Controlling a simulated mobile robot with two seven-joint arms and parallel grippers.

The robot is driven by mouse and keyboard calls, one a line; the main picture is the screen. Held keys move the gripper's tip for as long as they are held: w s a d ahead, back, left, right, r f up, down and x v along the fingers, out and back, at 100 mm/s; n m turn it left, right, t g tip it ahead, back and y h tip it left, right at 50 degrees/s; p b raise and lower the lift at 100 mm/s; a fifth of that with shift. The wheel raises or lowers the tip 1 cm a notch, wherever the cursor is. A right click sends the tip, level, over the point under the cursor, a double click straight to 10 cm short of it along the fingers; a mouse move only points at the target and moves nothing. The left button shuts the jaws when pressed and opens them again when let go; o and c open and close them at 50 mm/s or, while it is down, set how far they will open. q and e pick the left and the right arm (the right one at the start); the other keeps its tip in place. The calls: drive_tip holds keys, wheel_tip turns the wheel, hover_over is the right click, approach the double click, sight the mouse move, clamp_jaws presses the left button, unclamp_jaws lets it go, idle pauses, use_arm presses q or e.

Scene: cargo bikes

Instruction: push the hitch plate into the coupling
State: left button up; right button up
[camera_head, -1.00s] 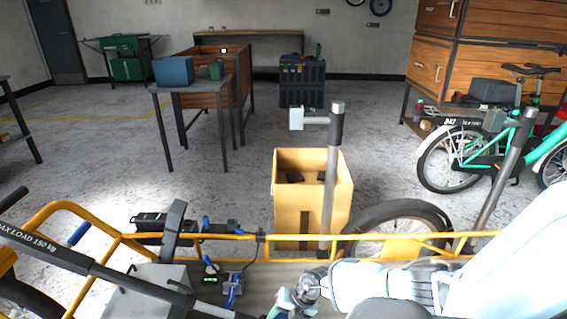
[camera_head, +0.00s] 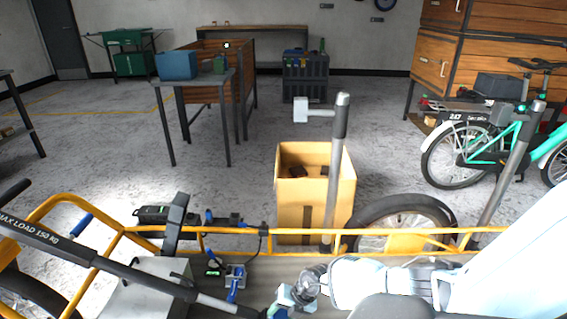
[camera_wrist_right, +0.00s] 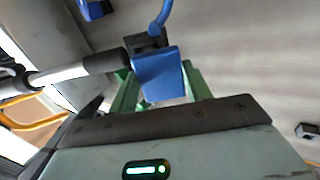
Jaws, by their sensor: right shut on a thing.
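In the right wrist view, my right gripper (camera_wrist_right: 160,88) has its green fingers shut on either side of a blue plate (camera_wrist_right: 158,72), apparently the hitch plate. A dark block (camera_wrist_right: 148,42) sits right at the plate's far edge and seems to be the coupling; I cannot tell how far the plate is inside it. A black and grey bar (camera_wrist_right: 75,70) comes from the left and ends close to that block. In the head view my right gripper (camera_head: 284,304) is low at the bottom edge, by the end of the bar (camera_head: 150,280). My left gripper is not in view.
The yellow cargo bike frame (camera_head: 350,231) crosses in front of me. A blue clamp (camera_head: 235,283) sits on its bed, left of the gripper. A cardboard box (camera_head: 300,210), a grey post (camera_head: 335,175) and a wheel (camera_head: 405,210) stand beyond. Open floor lies farther back.

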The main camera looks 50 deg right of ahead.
drive_tip(key=shift+a+f+b, duration=0.1)
drive_tip(key=shift+f+b, duration=0.35)
drive_tip(key=shift+f, duration=0.1)
drive_tip(key=shift+a+f, duration=0.1)
drive_tip(key=shift+f, duration=0.05)
drive_tip(key=o, duration=1.2)
drive_tip(key=shift+c, duration=0.2)
